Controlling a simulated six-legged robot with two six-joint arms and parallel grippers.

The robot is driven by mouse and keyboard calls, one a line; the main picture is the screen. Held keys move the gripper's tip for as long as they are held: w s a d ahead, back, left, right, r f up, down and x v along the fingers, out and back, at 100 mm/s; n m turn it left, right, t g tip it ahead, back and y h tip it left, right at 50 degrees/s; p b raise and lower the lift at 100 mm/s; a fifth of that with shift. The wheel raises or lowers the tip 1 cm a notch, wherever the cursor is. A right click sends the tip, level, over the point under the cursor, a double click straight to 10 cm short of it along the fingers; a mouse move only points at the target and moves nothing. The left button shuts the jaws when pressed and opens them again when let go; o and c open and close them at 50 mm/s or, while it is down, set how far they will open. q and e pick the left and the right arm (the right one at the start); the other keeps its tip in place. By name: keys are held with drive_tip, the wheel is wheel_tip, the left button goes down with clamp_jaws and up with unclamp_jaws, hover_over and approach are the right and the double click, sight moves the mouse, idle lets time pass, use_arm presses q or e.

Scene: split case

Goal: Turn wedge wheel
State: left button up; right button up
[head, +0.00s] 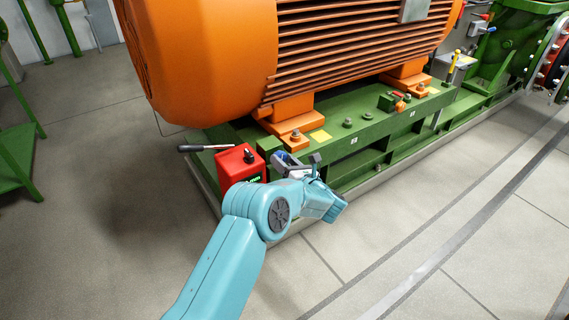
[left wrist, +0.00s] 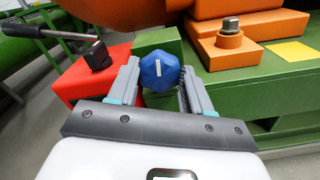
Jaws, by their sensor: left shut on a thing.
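A blue faceted wheel (left wrist: 158,70) with a white mark on its face shows in the left wrist view, between the two grey fingers of my left gripper (left wrist: 160,80). The fingers are shut on its left and right sides. In the head view my left gripper (head: 296,166) is at the near end of the green base frame, just right of the red box (head: 240,164), and mostly hides the wheel. My right gripper does not show.
A large orange motor (head: 210,60) stands on the green frame (head: 370,130) close above the gripper. A lever (head: 205,147) sticks out left from the red box. Bolted orange feet (head: 290,125) are just behind. The grey floor (head: 450,240) at the right is clear.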

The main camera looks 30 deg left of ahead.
use_arm(q)
drive_tip(key=shift+s+f+m+p, duration=0.15)
drive_tip(key=shift+m+p, duration=0.85)
drive_tip(key=shift+m, duration=4.75)
drive_tip(key=shift+w+f+m+p, duration=0.1)
drive_tip(key=shift+m+p, duration=0.9)
drive_tip(key=shift+m, duration=4.7)
drive_tip(key=shift+s+f+m+p, duration=0.15)
drive_tip(key=shift+m+p, duration=0.85)
drive_tip(key=shift+m, duration=4.75)
drive_tip(key=o, duration=1)
drive_tip(key=shift+o, duration=0.2)
